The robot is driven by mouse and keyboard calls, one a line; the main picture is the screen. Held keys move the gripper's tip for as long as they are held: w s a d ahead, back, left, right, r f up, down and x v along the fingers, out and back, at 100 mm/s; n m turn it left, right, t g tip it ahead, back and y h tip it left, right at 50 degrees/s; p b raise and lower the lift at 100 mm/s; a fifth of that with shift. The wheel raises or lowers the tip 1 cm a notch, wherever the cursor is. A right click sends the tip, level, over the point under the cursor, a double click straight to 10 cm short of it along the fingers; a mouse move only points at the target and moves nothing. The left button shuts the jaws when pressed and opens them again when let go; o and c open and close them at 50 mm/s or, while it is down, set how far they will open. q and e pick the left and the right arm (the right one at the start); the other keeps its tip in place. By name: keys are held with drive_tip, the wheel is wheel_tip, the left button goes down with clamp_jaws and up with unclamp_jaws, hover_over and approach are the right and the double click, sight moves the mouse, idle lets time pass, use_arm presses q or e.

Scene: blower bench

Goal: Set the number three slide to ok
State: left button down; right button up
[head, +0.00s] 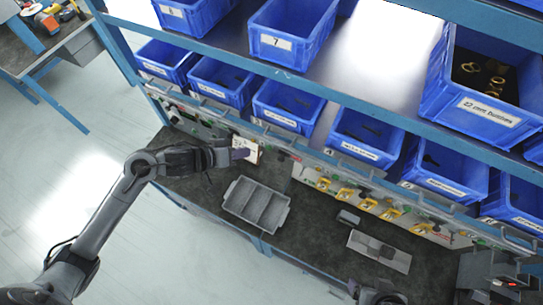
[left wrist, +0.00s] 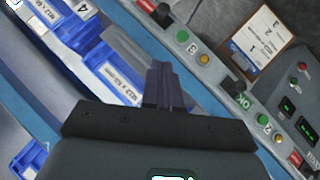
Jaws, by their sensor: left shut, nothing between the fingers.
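In the left wrist view a control panel runs diagonally. It carries a black slide handle (left wrist: 164,14) near a red label (left wrist: 147,6), and another black handle (left wrist: 235,87) beside a green OK label (left wrist: 242,100). A small figure that looks like 3 stands near the green and orange lamps (left wrist: 204,59). I cannot tell which handle is the number three slide. My left gripper (head: 241,154) is shut and empty, over the panel by the white card; its fingers show in the left wrist view (left wrist: 165,85), apart from both handles. Part of my right gripper (head: 380,294) shows at the bottom edge; its fingers are unclear.
A white card (left wrist: 262,38) in a brown frame stands by the panel. Labelled blue bins (head: 280,105) line the shelf above. A grey divided tray (head: 256,204) lies on the dark bench, with yellow-handled valves (head: 345,193) to its right. A blue rail (head: 300,85) runs above the panel.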

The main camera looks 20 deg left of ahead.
sight(281, 156)
use_arm(q)
drive_tip(key=s+d+f+x, duration=0.1)
drive_tip(key=s+x, duration=0.1)
drive_tip(key=x, duration=1)
drive_tip(key=shift+w+d+f, duration=0.2)
drive_tip(key=shift+f, duration=0.4)
drive_tip(key=d, duration=0.2)
drive_tip(key=d+p, duration=0.1)
drive_tip(key=d, duration=0.2)
drive_tip(key=shift+s, duration=0.2)
